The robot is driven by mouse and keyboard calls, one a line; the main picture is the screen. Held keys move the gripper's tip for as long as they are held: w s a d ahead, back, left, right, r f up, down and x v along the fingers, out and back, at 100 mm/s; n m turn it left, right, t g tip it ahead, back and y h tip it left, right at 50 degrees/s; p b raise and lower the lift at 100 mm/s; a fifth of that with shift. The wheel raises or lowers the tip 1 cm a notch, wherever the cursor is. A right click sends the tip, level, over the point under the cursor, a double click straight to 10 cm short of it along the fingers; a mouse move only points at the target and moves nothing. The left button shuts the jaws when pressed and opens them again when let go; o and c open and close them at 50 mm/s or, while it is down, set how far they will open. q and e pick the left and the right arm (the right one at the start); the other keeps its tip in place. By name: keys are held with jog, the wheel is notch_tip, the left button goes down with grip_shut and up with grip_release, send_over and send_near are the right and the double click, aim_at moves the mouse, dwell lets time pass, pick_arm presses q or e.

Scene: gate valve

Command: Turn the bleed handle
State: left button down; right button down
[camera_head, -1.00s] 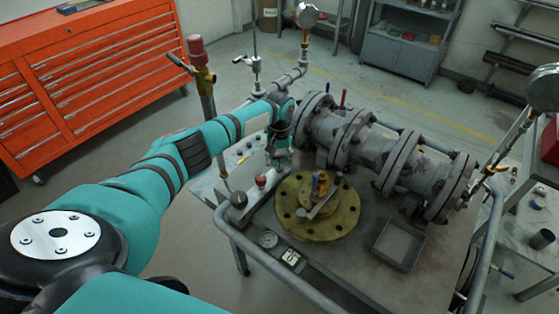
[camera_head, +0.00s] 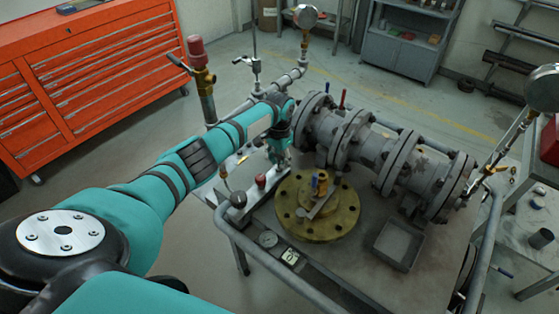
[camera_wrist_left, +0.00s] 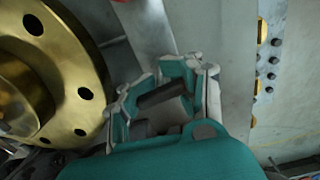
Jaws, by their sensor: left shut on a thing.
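My left gripper (camera_head: 279,160) points down at the near left end of the grey flanged valve body (camera_head: 352,142), just behind the brass flange (camera_head: 337,222). In the left wrist view its jaws (camera_wrist_left: 165,95) are shut around a short dark bar, which I take to be the bleed handle (camera_wrist_left: 162,93). In the head view my own gripper and wrist hide this bar. The brass flange fills the left of the wrist view (camera_wrist_left: 75,75). My right gripper is not in view.
A red-capped fitting (camera_head: 261,181) and a dark knob (camera_head: 239,199) stand on the bench left of the flange. A grey tray (camera_head: 399,244) lies to the right. Pipes with gauges (camera_head: 306,16) rise behind. A rail (camera_head: 262,252) runs along the bench front.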

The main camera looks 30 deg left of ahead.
aim_at(279, 155)
pick_arm(q)
jog(key=shift+a+r+m, duration=0.1)
jog(key=shift+m, duration=0.7)
jog(key=c, duration=0.7)
grip_release()
notch_tip(279, 155, up, 12)
jog(key=shift+f, duration=0.1)
dwell(0.4)
